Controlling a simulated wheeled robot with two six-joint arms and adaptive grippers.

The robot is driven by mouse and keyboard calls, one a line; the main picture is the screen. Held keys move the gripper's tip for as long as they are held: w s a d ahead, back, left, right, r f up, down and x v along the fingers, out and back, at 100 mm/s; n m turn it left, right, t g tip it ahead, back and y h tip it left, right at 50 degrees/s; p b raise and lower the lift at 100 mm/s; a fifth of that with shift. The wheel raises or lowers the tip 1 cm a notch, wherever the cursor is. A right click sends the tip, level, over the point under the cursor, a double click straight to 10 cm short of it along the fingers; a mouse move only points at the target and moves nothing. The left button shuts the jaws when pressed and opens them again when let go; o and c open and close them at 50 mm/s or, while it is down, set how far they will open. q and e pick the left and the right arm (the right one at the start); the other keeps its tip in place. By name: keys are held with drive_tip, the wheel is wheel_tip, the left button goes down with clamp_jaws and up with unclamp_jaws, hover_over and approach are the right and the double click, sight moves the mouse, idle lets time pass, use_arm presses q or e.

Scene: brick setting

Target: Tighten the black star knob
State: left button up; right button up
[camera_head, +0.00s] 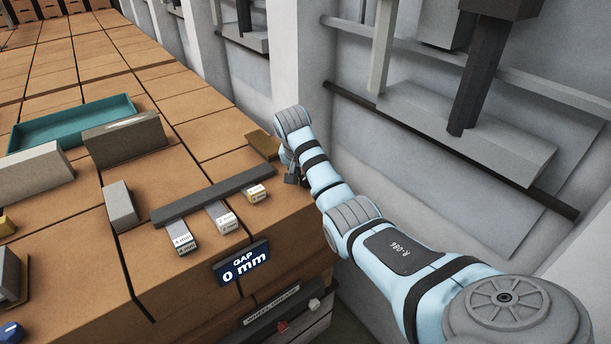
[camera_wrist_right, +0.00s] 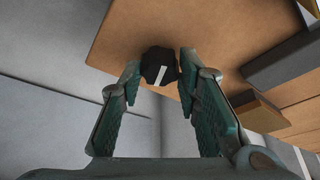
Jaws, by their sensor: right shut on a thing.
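The black star knob (camera_wrist_right: 157,62) shows in the right wrist view, with a white mark on its face. It sits between the two fingertips of my right gripper (camera_wrist_right: 160,75), which is shut on it, a finger on each side. In the head view my right gripper (camera_head: 293,175) is at the right edge of the brick-coloured bench (camera_head: 215,160), partly hidden by my own wrist. I cannot make out the knob there. My left gripper is not in view.
A teal tray (camera_head: 70,124) and grey blocks (camera_head: 120,205) stand further left. A pale wall (camera_head: 300,60) rises behind my right arm.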

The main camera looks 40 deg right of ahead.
drive_tip(key=shift+w+r+m+g+h, duration=0.15)
drive_tip(key=shift+m+g, duration=0.15)
drive_tip(key=shift+m, duration=0.55)
drive_tip(key=shift+f+m+g+h, duration=0.15)
drive_tip(key=shift+m+g, duration=0.15)
drive_tip(key=shift+m, duration=0.55)
drive_tip(key=shift+r, duration=0.1)
drive_tip(key=o, duration=0.8)
drive_tip(key=shift+c, duration=0.2)
drive_tip(key=o, duration=0.3)
drive_tip(key=shift+d, duration=0.15)
drive_tip(key=shift+o, duration=0.4)
drive_tip(key=shift+w+d+f, duration=0.1)
drive_tip(key=shift+d+f, duration=0.05)
drive_tip(key=shift+f, duration=0.15)
drive_tip(key=shift+r, duration=0.15)
drive_tip(key=w+v, duration=0.1)
drive_tip(key=v, duration=0.6)
drive_tip(key=shift+s, duration=0.5)
